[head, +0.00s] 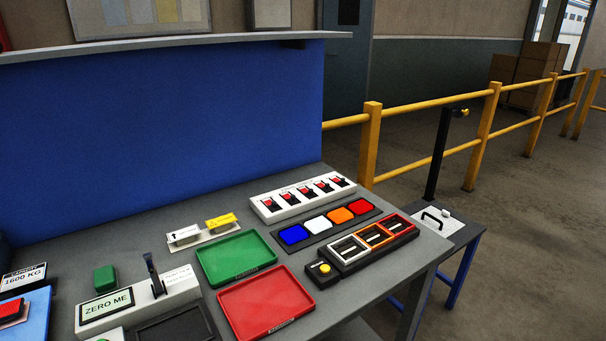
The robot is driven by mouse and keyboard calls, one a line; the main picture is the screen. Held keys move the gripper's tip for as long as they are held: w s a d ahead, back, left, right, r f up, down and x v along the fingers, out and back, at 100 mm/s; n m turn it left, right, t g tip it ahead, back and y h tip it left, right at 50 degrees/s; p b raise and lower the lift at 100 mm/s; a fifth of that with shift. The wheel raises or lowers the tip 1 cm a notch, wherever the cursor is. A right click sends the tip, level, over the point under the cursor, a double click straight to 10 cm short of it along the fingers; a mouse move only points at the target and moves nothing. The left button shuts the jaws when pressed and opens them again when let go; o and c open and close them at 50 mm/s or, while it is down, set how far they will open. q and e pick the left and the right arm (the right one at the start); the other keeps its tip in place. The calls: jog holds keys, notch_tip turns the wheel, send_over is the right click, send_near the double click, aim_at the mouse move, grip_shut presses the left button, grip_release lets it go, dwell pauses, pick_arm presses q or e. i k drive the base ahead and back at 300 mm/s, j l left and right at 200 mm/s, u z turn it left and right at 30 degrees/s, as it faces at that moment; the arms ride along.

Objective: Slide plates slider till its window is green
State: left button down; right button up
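A black slider box (349,265) sits near the right end of the grey bench. It holds three framed slots side by side: a white-framed one (336,247), an orange-framed one (361,233) and a red-framed one (400,217). Each has a pale handle or bar in it. I cannot read which one is the plates slider, and I see no green window on the box. Neither of my grippers is in view.
Beside the slider box are a yellow button (324,268), a strip with blue, white, orange and red pads (317,224), and a red-switch panel (303,198). Green (237,257) and red (265,302) trays lie left. A side stand (444,222) adjoins right.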

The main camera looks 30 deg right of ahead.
aim_at(327, 188)
jog(key=l+u, duration=0.1)
jog(key=l, duration=0.4)
jog(key=k+l, duration=0.1)
jog(key=l, duration=0.45)
jog(key=l+u, duration=0.15)
jog(key=l, duration=0.35)
jog(key=k+l+u, duration=0.1)
jog(key=l, duration=0.4)
jog(key=k+l, duration=0.1)
jog(key=l, duration=0.4)
jog(key=k+l+u, duration=0.15)
jog(key=l, duration=0.35)
